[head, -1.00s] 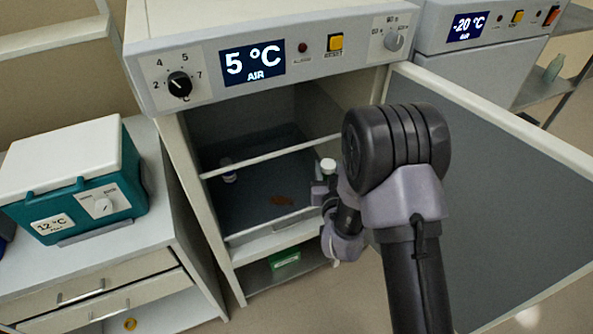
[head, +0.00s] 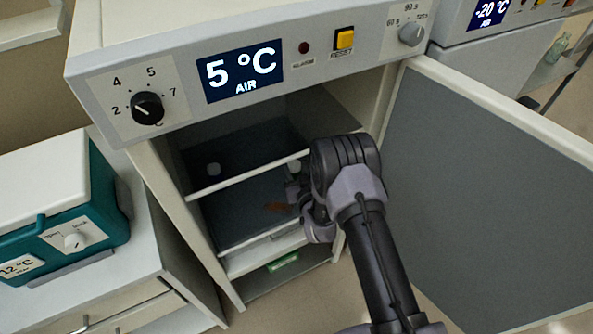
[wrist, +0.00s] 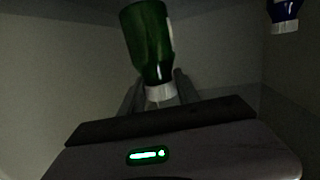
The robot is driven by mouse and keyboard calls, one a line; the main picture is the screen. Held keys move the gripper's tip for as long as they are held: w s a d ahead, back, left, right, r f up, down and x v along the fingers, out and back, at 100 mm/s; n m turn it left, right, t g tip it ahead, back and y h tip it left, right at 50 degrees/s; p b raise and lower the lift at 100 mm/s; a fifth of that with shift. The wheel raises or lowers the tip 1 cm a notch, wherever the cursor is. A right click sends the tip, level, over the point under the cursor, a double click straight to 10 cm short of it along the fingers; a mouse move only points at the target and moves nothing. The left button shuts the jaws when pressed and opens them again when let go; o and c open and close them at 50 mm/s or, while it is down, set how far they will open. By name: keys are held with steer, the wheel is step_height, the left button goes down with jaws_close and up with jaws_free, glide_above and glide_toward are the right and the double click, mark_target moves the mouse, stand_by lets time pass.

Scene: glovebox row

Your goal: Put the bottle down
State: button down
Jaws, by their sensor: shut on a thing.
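The green bottle (wrist: 150,40) with a white cap shows in the wrist view, a little tilted in that picture. My gripper (wrist: 159,88) is shut on it near its neck, just below the cap. In the head view my gripper (head: 295,192) is inside the open cabinet's front, at its right side. A white cap (head: 294,165) shows just beyond it, and the rest of the bottle is hidden there. I cannot tell whether the bottle's base touches the shelf (head: 235,210).
A second, blue bottle (wrist: 284,10) with a white cap is at the wrist view's upper right. A rust-coloured patch (head: 276,208) lies on the shelf. A white bar (head: 240,177) crosses the opening. The open door (head: 470,200) stands right; a teal cooler box (head: 95,215) stands left.

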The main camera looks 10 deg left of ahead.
steer(key=shift+w+d+f+b, duration=0.35)
steer(key=shift+w+f+b, duration=0.05)
steer(key=shift+w+f, duration=0.25)
steer(key=shift+w+d+f+b, duration=0.35)
steer(key=shift+w+f, duration=0.25)
steer(key=shift+f, duration=0.05)
steer(key=shift+w+d+f+b, duration=0.35)
steer(key=shift+w+f+b, duration=0.05)
steer(key=shift+w+f, duration=0.25)
steer(key=shift+f, duration=0.15)
steer(key=c, duration=0.9)
jaws_free()
